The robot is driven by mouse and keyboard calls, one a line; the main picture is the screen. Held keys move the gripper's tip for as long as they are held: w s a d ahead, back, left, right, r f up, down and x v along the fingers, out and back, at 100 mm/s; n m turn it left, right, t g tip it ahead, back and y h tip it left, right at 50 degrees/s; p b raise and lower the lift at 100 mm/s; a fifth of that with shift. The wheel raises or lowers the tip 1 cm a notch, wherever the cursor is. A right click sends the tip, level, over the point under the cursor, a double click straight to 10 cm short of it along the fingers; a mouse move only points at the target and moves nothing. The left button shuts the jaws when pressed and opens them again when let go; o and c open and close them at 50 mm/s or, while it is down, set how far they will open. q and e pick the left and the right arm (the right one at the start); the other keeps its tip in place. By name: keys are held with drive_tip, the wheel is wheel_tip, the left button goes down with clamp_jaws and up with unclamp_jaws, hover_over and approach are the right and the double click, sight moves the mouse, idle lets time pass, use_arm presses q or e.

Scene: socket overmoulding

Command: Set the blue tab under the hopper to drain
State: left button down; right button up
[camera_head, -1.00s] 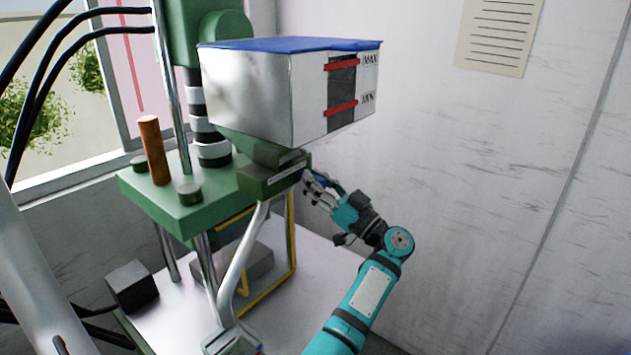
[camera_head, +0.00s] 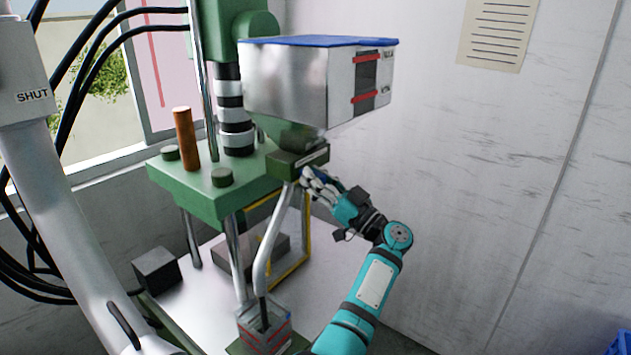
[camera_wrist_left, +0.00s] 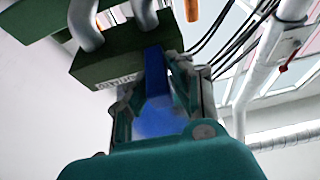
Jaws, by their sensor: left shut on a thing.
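The hopper (camera_head: 290,82) is a silvery box with a blue lid and red marks on its right face. A green block (camera_head: 285,172) sits beneath it. The blue tab sticks out of the block and shows in the left wrist view (camera_wrist_left: 155,88). My left gripper (camera_head: 312,182) is just right of the block, with its fingers shut around the tab. In the left wrist view my gripper (camera_wrist_left: 155,85) has a finger on each side of the tab. Lettering on the block is only partly readable. My right gripper is not in view.
A bent pipe (camera_head: 268,245) runs from the block down to a clear box (camera_head: 264,330) with red lines. A green press table (camera_head: 215,192) with an orange rod (camera_head: 185,140) stands left. A white column (camera_head: 60,190) marked SHUT is at far left. The wall is on the right.

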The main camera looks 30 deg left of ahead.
use_arm(q)
drive_tip(key=c, duration=1.4)
unclamp_jaws()
drive_tip(key=shift+s+a+f, duration=0.1)
drive_tip(key=shift+s+f, duration=0.05)
drive_tip(key=shift+f, duration=0.05)
drive_tip(key=shift+o, duration=1)
drive_tip(key=shift+r, duration=0.1)
drive_tip(key=shift+d, duration=0.35)
drive_tip(key=v, duration=0.6)
drive_tip(key=shift+d+f, duration=0.2)
drive_tip(key=shift+d, duration=0.15)
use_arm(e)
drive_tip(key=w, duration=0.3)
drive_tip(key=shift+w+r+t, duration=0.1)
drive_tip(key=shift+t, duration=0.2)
use_arm(q)
drive_tip(key=shift+s, duration=0.1)
